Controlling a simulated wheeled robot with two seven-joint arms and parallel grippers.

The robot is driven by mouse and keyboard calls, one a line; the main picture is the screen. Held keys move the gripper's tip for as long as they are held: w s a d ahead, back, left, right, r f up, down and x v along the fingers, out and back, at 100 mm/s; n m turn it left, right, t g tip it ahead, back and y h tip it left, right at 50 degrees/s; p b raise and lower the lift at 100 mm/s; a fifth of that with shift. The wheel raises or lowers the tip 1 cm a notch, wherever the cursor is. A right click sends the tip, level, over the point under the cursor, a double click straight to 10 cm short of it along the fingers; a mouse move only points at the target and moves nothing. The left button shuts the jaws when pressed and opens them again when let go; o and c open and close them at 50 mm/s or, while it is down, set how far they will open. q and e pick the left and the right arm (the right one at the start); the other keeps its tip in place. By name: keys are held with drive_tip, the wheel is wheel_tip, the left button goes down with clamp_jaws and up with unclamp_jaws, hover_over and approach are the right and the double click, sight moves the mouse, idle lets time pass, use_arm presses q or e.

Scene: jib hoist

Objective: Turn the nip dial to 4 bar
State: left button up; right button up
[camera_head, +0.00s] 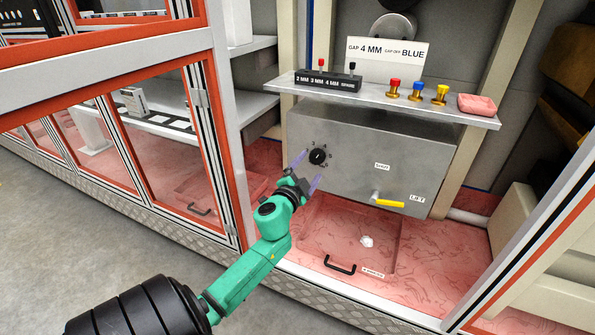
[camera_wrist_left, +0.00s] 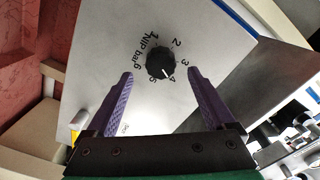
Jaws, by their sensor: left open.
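The nip dial (camera_head: 318,156) is a round black knob on the front of the grey box (camera_head: 355,150). In the left wrist view the dial (camera_wrist_left: 160,62) has printed numbers around it and "NIP bar" lettering beside it. Its white pointer mark points at or very near the 4. My left gripper (camera_head: 308,171) is open, with purple fingers reaching towards the box face just left of and below the dial. In the left wrist view the open fingers (camera_wrist_left: 160,74) stand on either side of the dial, apart from it. My right gripper is out of view.
A yellow lift valve handle (camera_head: 389,202) sits low on the box. A shelf (camera_head: 430,110) above carries coloured knobs, a black gauge block (camera_head: 328,82) and a pink block (camera_head: 477,104). An orange-framed guard (camera_head: 222,130) stands left of my arm.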

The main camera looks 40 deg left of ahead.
use_arm(q)
drive_tip(key=v, duration=1)
drive_tip(key=shift+s, duration=0.25)
drive_tip(key=shift+d, duration=0.15)
